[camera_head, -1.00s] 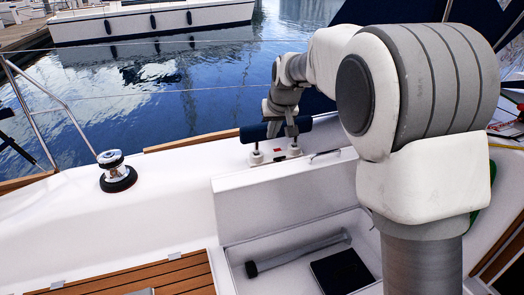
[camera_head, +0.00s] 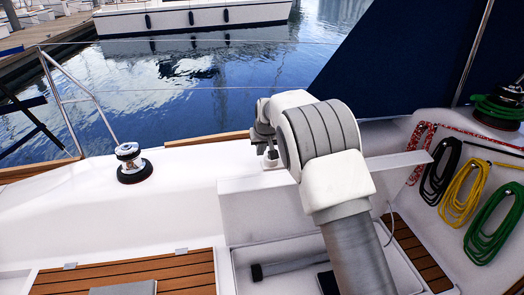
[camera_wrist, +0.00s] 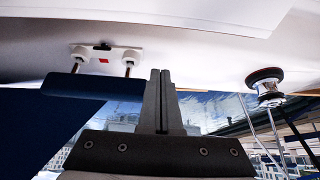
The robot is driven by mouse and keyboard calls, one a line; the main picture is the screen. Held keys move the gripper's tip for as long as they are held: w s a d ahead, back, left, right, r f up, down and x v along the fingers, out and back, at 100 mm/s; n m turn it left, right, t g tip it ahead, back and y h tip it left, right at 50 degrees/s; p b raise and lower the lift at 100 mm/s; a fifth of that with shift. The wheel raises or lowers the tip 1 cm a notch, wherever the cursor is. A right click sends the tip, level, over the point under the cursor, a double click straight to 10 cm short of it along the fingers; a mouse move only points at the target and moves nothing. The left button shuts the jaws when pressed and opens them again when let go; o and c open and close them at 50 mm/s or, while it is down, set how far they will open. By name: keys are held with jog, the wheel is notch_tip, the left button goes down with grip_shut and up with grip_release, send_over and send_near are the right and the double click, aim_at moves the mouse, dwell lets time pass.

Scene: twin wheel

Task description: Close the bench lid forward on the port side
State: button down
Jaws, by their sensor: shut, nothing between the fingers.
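The bench lid (camera_head: 262,212) appears in the head view as a white panel standing up at the back of an open locker (camera_head: 240,279). In the head view the fingers are hidden behind my own arm, above and behind the lid. I cannot tell whether they touch anything.
A winch (camera_head: 131,165) stands on the side deck to the left. A closed teak lid (camera_head: 130,275) lies at the lower left. A grey tube (camera_head: 290,265) lies in the locker. Yellow rope (camera_head: 460,190) and green rope (camera_head: 490,225) hang at the right. A dark blue pad (camera_wrist: 85,85) is near the fingers.

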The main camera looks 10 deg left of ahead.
aim_at(261, 172)
jog(key=shift+s+d+f+p, duration=0.1)
jog(key=shift+f+p, duration=0.1)
jog(key=shift+f, duration=1.45)
jog(key=shift+s+d+f+p, duration=0.1)
jog(key=shift+f+p, duration=0.05)
jog(key=shift+f, duration=1.5)
jog(key=shift+s+f, duration=0.1)
jog(key=shift+s, duration=0.05)
